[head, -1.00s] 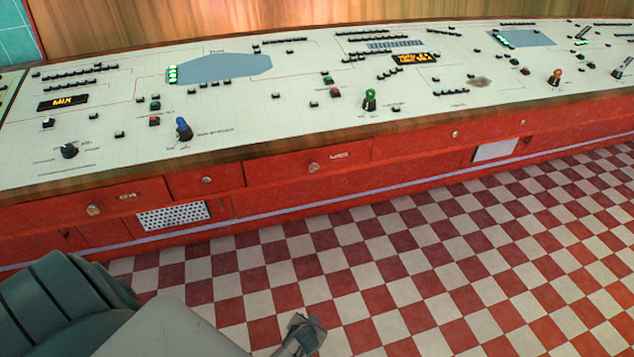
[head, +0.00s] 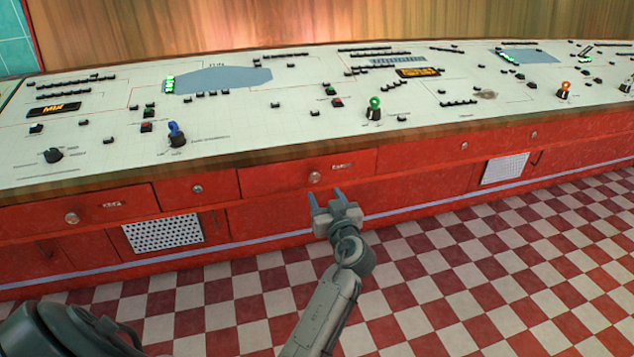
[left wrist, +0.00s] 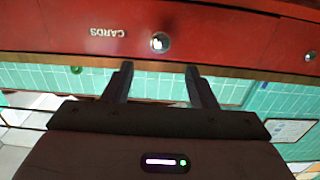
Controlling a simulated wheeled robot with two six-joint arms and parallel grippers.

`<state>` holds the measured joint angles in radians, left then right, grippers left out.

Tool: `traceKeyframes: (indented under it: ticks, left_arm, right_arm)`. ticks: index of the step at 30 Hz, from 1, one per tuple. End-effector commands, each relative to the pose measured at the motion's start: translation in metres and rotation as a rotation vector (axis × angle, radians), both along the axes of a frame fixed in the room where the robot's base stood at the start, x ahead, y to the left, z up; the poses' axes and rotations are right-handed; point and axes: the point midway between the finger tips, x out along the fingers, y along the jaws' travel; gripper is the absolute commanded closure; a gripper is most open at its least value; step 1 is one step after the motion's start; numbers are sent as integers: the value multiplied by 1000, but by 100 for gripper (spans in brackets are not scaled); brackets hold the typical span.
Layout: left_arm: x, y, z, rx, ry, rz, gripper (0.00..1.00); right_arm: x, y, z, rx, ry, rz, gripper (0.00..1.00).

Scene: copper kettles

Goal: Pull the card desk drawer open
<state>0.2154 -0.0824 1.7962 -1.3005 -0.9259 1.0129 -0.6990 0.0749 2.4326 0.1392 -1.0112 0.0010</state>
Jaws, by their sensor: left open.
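The card desk drawer (head: 275,180) is a red drawer front under the wooden edge of the console. It sits flush with the fronts around it and looks shut. Its round metal knob (head: 314,178) is left of a small label. In the left wrist view the drawer front (left wrist: 60,30) shows an upside-down CARDS label (left wrist: 108,32) beside the knob (left wrist: 159,42). My left gripper (head: 325,195) is open and empty, just below and in front of the knob. In the left wrist view its fingertips (left wrist: 160,69) straddle the line to the knob, apart from it. My right gripper is out of view.
Other red drawers with knobs flank it, one narrow (head: 200,187) and one at far left (head: 85,210). A perforated white panel (head: 163,233) is set below. The console top (head: 250,115) holds switches and levers. The checkered floor (head: 480,280) is clear.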

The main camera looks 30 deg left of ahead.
Motion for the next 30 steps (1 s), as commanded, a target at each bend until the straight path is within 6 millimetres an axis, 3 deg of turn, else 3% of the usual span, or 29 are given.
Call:
traceKeyframes:
  ticks: [6, 12, 25, 30]
  left_arm:
    - [29, 34, 2, 5, 3, 0, 48]
    - [47, 54, 0, 2, 4, -1, 48]
    - [53, 62, -1, 0, 4, -2, 48]
    - [53, 62, -1, 0, 4, -2, 82]
  right_arm:
    - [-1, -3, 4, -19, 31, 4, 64]
    - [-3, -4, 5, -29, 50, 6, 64]
    - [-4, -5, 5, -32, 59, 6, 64]
    - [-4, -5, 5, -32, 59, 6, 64]
